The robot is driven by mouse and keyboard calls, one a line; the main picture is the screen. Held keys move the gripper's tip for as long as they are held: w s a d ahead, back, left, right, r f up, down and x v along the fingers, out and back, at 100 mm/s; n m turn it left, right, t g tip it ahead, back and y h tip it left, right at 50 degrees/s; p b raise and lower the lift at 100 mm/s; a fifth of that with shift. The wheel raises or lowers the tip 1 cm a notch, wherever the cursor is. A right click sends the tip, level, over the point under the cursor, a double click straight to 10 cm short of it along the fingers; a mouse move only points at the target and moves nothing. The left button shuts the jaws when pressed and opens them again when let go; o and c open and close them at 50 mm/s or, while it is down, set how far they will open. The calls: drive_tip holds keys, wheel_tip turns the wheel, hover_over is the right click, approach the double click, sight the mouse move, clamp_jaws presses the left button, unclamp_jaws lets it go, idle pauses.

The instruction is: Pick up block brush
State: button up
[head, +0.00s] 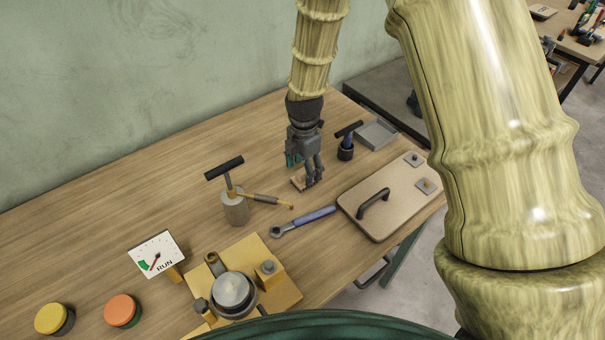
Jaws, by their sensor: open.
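A small tan wooden piece, which looks like the block brush (298,183), lies on the wooden table (120,190) below my gripper. Only part of it shows; the fingers cover the rest, and bristles cannot be made out. My gripper (312,182) points down from above, with its fingers open at the right part of the piece. Whether the fingers touch it or stand around it cannot be told from this view.
A grey cylinder with a T-handle (235,208) stands left of my gripper. A blue-handled wrench (305,221) and a board with a black handle (392,202) lie in front. The table's back left is clear.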

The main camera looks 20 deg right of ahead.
sight(304, 175)
drive_tip(key=shift+s+d+f+p, duration=0.1)
drive_tip(key=shift+s+f+p, duration=0.25)
drive_tip(key=shift+s, duration=0.3)
drive_tip(key=shift+w+f, duration=0.2)
drive_tip(key=shift+f, duration=0.25)
drive_tip(key=shift+w+f, duration=0.2)
drive_tip(key=shift+f, duration=0.25)
drive_tip(key=shift+w+f, duration=0.25)
drive_tip(key=shift+s+r, duration=0.3)
drive_tip(key=shift+s, duration=0.1)
drive_tip(key=shift+c, duration=0.2)
drive_tip(key=shift+w+f, duration=0.15)
drive_tip(key=c, duration=1.1)
drive_tip(key=shift+r+b, duration=1.45)
drive_tip(key=shift+r, duration=3.6)
